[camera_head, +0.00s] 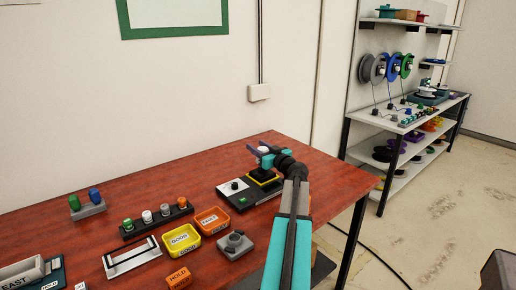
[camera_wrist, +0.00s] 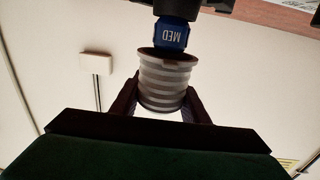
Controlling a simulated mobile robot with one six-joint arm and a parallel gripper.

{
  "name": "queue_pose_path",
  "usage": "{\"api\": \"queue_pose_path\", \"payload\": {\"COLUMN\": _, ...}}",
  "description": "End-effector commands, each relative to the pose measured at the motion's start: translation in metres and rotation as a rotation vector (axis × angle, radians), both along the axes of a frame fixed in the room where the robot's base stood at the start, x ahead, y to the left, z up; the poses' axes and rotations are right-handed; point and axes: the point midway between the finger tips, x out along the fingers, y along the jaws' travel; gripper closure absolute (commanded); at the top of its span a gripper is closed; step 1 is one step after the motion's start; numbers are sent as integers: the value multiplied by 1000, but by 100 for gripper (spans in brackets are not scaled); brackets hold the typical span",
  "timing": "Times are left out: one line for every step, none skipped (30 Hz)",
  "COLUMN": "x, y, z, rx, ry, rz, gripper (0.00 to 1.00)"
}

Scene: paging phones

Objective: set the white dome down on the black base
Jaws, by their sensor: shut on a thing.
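My gripper (camera_head: 266,158) is over the back right part of the red table. In the wrist view, which is upside down, my gripper (camera_wrist: 160,105) is shut on a pale ribbed cylinder, the white dome (camera_wrist: 165,82), with a finger on each side. A blue piece marked MED (camera_wrist: 172,34) shows at the dome's dark rim, on the table side; I cannot tell whether they touch. A dark part (camera_wrist: 195,5) lies beyond it. In the head view, a black base with yellow edging (camera_head: 265,178) is under my gripper, partly hidden.
A grey panel (camera_head: 237,190) with a knob adjoins the base. Yellow (camera_head: 182,240) and orange (camera_head: 212,220) trays and a black rack (camera_head: 148,228) of coloured domes stand to the left. The wall is close behind. The table's right end is clear.

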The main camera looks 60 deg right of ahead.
Motion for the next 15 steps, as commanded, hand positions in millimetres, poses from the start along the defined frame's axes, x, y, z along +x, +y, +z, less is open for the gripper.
{"api": "queue_pose_path", "payload": {"x": 0, "y": 0, "z": 0, "rx": 0, "ry": 0, "rz": 0, "gripper": 81}}
{"api": "queue_pose_path", "payload": {"x": 0, "y": 0, "z": -1, "rx": 0, "ry": 0, "rz": 0, "gripper": 81}}
{"api": "queue_pose_path", "payload": {"x": 0, "y": 0, "z": -1, "rx": 0, "ry": 0, "rz": 0, "gripper": 81}}
{"api": "queue_pose_path", "payload": {"x": 0, "y": 0, "z": -1, "rx": 0, "ry": 0, "rz": 0, "gripper": 81}}
{"api": "queue_pose_path", "payload": {"x": 0, "y": 0, "z": -2, "rx": 0, "ry": 0, "rz": 0, "gripper": 81}}
{"api": "queue_pose_path", "payload": {"x": 0, "y": 0, "z": -2, "rx": 0, "ry": 0, "rz": 0, "gripper": 81}}
{"api": "queue_pose_path", "payload": {"x": 0, "y": 0, "z": -2, "rx": 0, "ry": 0, "rz": 0, "gripper": 81}}
{"api": "queue_pose_path", "payload": {"x": 0, "y": 0, "z": -3, "rx": 0, "ry": 0, "rz": 0, "gripper": 81}}
{"api": "queue_pose_path", "payload": {"x": 0, "y": 0, "z": -3, "rx": 0, "ry": 0, "rz": 0, "gripper": 81}}
{"api": "queue_pose_path", "payload": {"x": 0, "y": 0, "z": -3, "rx": 0, "ry": 0, "rz": 0, "gripper": 81}}
{"api": "queue_pose_path", "payload": {"x": 0, "y": 0, "z": -3, "rx": 0, "ry": 0, "rz": 0, "gripper": 81}}
{"api": "queue_pose_path", "payload": {"x": 0, "y": 0, "z": -4, "rx": 0, "ry": 0, "rz": 0, "gripper": 81}}
{"api": "queue_pose_path", "payload": {"x": 0, "y": 0, "z": -4, "rx": 0, "ry": 0, "rz": 0, "gripper": 81}}
{"api": "queue_pose_path", "payload": {"x": 0, "y": 0, "z": -4, "rx": 0, "ry": 0, "rz": 0, "gripper": 81}}
{"api": "queue_pose_path", "payload": {"x": 0, "y": 0, "z": -4, "rx": 0, "ry": 0, "rz": 0, "gripper": 81}}
